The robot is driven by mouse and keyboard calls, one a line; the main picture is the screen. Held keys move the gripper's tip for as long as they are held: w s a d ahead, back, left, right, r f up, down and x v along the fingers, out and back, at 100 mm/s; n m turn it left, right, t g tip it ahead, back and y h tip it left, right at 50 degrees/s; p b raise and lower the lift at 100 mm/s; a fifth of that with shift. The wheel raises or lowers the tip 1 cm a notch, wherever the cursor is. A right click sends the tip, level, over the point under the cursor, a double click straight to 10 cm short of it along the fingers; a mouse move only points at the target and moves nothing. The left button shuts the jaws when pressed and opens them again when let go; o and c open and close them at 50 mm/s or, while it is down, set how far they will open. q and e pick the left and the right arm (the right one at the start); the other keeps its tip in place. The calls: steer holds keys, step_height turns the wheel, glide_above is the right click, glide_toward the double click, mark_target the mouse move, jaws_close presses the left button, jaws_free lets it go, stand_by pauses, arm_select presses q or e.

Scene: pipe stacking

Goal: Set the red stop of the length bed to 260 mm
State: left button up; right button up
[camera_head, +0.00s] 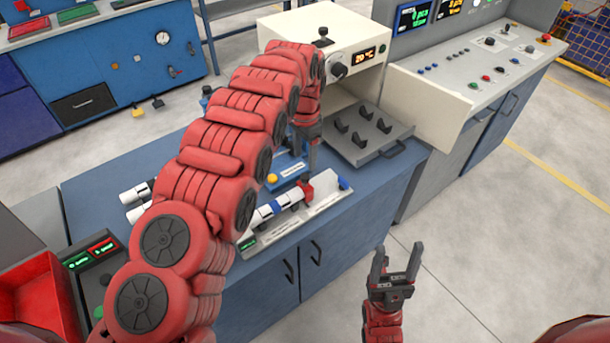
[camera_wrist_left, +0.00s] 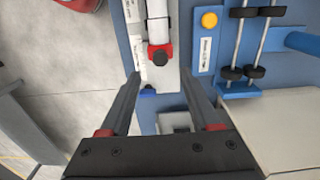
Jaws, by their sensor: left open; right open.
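The length bed (camera_head: 327,200) is a pale strip with a printed scale along the front of the blue bench. Its red stop (camera_head: 305,187) sits toward the bed's right part, near the end of a white pipe with blue bands (camera_head: 265,214). In the left wrist view the red stop (camera_wrist_left: 160,54) has a dark knob and lies just beyond my fingertips. The scale figures are too small to read. My left gripper (camera_head: 306,158) is open and empty above the bench, behind the stop; its two fingers also show in the wrist view (camera_wrist_left: 160,82). My right gripper (camera_head: 396,255) is open and empty over the floor.
A blue fixture with a yellow button (camera_head: 272,178) stands behind the bed. A grey tray with black holders (camera_head: 368,135) lies at the bench's right, before a cream oven (camera_head: 350,40). White pipe pieces (camera_head: 135,193) lie at left. A red bin (camera_head: 38,300) is front left.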

mark_target(305, 176)
arm_select(q)
step_height(305, 176, down, 8)
steer(key=shift+w+d+p, duration=0.1)
steer(key=shift+p, duration=1)
steer(key=shift+f, duration=0.4)
jaws_close()
stand_by(0.3)
